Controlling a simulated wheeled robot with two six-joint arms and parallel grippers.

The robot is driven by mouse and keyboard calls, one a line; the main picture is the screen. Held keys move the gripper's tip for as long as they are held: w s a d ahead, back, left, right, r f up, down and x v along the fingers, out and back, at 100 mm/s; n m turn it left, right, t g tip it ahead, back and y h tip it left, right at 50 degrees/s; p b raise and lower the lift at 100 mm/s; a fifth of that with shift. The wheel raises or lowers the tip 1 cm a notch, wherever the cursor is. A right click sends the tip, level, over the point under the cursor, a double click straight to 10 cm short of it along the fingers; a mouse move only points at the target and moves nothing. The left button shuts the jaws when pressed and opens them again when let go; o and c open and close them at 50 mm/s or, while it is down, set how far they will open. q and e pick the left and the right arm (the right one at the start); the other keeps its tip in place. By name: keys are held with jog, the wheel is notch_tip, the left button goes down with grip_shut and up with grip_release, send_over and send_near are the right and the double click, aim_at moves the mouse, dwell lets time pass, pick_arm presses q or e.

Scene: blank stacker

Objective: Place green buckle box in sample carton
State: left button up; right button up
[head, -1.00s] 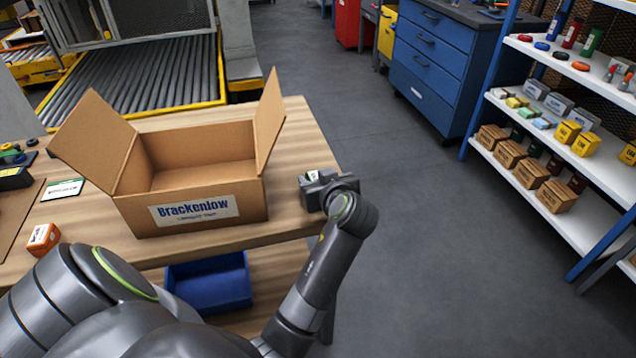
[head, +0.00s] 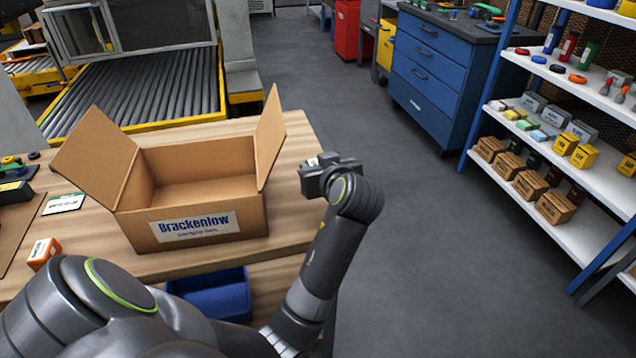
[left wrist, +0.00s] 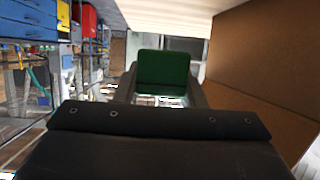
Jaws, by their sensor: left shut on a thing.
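The sample carton (head: 255,212) is an open brown cardboard box with a Brackenlow label, standing on the wooden table in the head view. Its flaps stand spread and its inside looks empty where visible. My left gripper (head: 326,170) is to the right of the carton, near the table's right edge, and is shut on the green buckle box. The green buckle box (left wrist: 163,72) shows between the fingers in the left wrist view. In the head view the gripper mostly hides it. The carton's brown wall (left wrist: 265,55) is at the right of the wrist view. My right gripper is not in view.
An orange-and-white box (head: 44,252) and a white-and-green card (head: 64,204) lie on the table left of the carton. A blue bin (head: 220,300) is below the tabletop. Stocked shelves (head: 590,240) stand at right, with clear floor between.

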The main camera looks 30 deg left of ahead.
pick_arm(q)
notch_tip(320, 180, up, 2)
jog(key=shift+r, duration=0.1)
jog(key=shift+d+r, duration=0.1)
jog(key=shift+r, duration=0.1)
jog(key=s+d+r+m+t+h+p, duration=0.1)
jog(key=d+r+m+t+h+p, duration=0.4)
jog(key=d+r+m+h, duration=0.5)
notch_tip(320, 180, up, 2)
jog(key=d+h+p, duration=0.1)
jog(key=d, duration=0.2)
jog(key=shift+s+r+m+t+p, duration=0.25)
jog(key=shift+s+m+t+p, duration=0.05)
jog(key=shift+s+m+p, duration=0.1)
